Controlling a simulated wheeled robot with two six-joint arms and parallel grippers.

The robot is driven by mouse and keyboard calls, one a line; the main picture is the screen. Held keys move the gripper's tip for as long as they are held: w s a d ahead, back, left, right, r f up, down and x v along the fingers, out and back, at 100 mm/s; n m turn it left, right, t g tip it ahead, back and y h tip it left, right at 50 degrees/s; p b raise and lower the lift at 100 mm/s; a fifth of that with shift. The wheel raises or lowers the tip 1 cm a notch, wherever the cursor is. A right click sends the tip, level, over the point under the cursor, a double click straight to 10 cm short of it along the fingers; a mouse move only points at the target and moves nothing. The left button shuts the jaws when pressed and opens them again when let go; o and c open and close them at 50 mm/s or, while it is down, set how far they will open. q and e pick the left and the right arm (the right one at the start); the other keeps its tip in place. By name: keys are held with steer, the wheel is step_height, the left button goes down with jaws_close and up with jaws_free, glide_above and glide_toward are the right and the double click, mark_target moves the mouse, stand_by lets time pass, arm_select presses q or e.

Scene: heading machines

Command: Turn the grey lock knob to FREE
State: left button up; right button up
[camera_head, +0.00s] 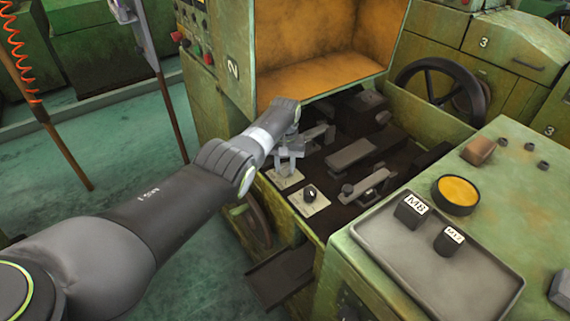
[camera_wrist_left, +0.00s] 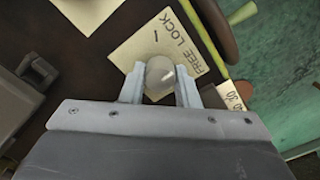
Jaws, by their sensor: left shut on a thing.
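The grey lock knob (camera_wrist_left: 160,75) sits on a cream plate (camera_wrist_left: 128,52) in the left wrist view. The plate carries the words FREE and LOCK and a short dark line. My left gripper (camera_wrist_left: 160,88) has one finger on each side of the knob and is shut on it. I cannot tell for certain which word the knob points to. In the head view my left gripper (camera_head: 288,163) reaches down over the plate (camera_head: 284,181), and the knob is mostly hidden by the fingers. My right gripper is not in view.
A black knob (camera_head: 309,193) on a second plate is close beside my left gripper. Metal machine parts (camera_head: 352,153) lie behind. A grey tray (camera_head: 440,262) with blocks marked M8 and M12 and a yellow-topped round dish (camera_head: 456,190) are at right. An orange-lined open guard (camera_head: 325,72) stands behind.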

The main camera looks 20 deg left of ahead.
mark_target(285, 165)
arm_select(q)
steer(key=m, duration=0.6)
steer(key=shift+m, duration=0.3)
steer(key=m, duration=0.6)
steer(key=shift+w, duration=0.1)
stand_by(0.3)
steer(key=o, duration=1)
step_height(285, 165, up, 6)
steer(key=shift+p, duration=1.25)
step_height(285, 165, up, 11)
steer(key=shift+r+b, duration=0.2)
steer(key=shift+b, duration=0.15)
